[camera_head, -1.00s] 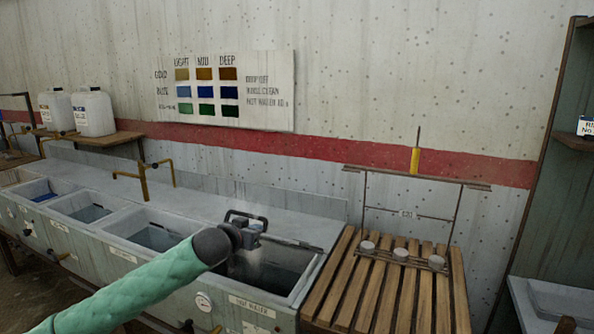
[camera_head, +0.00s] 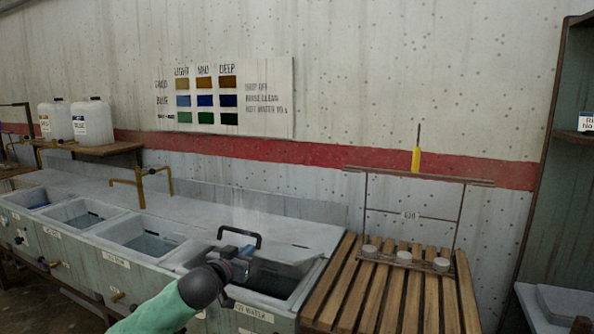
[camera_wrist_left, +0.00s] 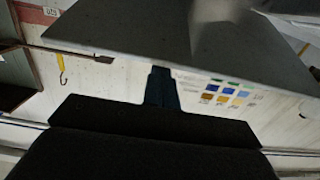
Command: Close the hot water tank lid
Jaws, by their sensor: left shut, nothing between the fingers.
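The hot water tank (camera_head: 277,283) is the nearest basin of the sink row, with a label on its front. Its lid (camera_head: 295,263) is a grey plate, tilted over the tank, with a dark gap still showing beneath it. A black bar handle (camera_head: 240,234) stands on the lid's left side. My left gripper (camera_head: 244,254) is shut and empty, at the lid's near left edge by the handle; I cannot tell if it touches. In the left wrist view the shut fingers (camera_wrist_left: 160,85) show in front of a large grey plate (camera_wrist_left: 190,40), likely the lid. My right gripper is not in view.
Several open basins (camera_head: 145,243) run to the left, with a brass tap (camera_head: 143,183) behind them. A slatted wooden bench (camera_head: 350,290) stands right of the tank, holding a wire frame (camera_head: 410,214) with weights. White jugs (camera_head: 92,122) sit on a shelf at left.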

